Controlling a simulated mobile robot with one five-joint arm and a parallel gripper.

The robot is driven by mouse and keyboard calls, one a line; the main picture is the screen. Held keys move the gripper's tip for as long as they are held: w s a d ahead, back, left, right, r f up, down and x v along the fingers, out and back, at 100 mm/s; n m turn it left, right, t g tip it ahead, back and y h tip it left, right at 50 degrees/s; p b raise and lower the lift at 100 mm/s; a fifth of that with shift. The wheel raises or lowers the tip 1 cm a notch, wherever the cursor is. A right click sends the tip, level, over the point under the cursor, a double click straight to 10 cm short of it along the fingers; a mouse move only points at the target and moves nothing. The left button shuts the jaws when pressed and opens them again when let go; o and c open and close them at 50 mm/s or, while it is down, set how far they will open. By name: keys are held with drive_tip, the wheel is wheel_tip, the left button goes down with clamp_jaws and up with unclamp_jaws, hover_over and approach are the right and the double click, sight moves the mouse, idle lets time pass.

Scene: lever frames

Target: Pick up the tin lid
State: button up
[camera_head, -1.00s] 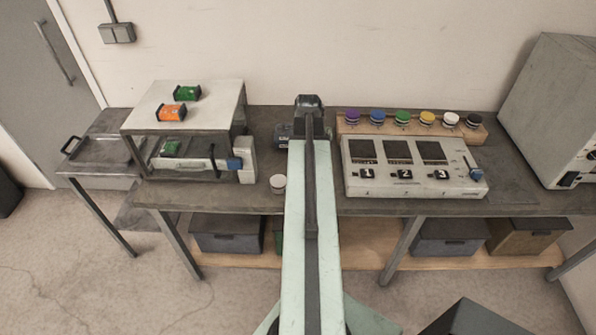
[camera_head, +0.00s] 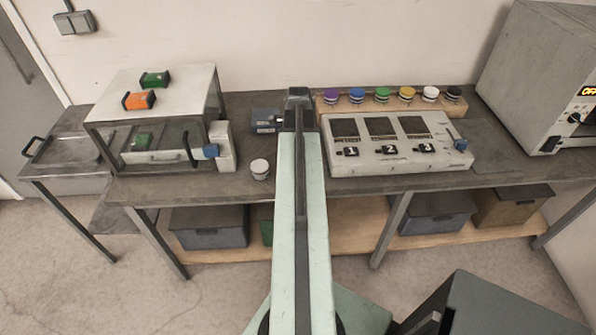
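A small round white-topped container (camera_head: 260,169) stands near the front edge of the bench, left of my arm. Its pale top may be the tin lid, but it is too small to tell. My arm reaches straight out over the bench, and its dark end with my gripper (camera_head: 299,97) is near the back of the bench. The fingers are hidden behind the arm end, so their opening does not show. A dark blue-grey device (camera_head: 266,121) sits just left of the arm end, partly covered by it.
A glass-fronted cabinet (camera_head: 190,85) with green and orange packs stands at left, beside a tray (camera_head: 66,150). Right of my arm are a numbered panel (camera_head: 400,158) and a wooden rack (camera_head: 390,108) of coloured-topped jars. A large oven-like box (camera_head: 520,75) stands far right.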

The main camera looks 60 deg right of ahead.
drive_tip(key=shift+f, duration=0.8)
drive_tip(key=shift+r, duration=0.2)
drive_tip(key=c, duration=1.4)
drive_tip(key=shift+r, duration=0.15)
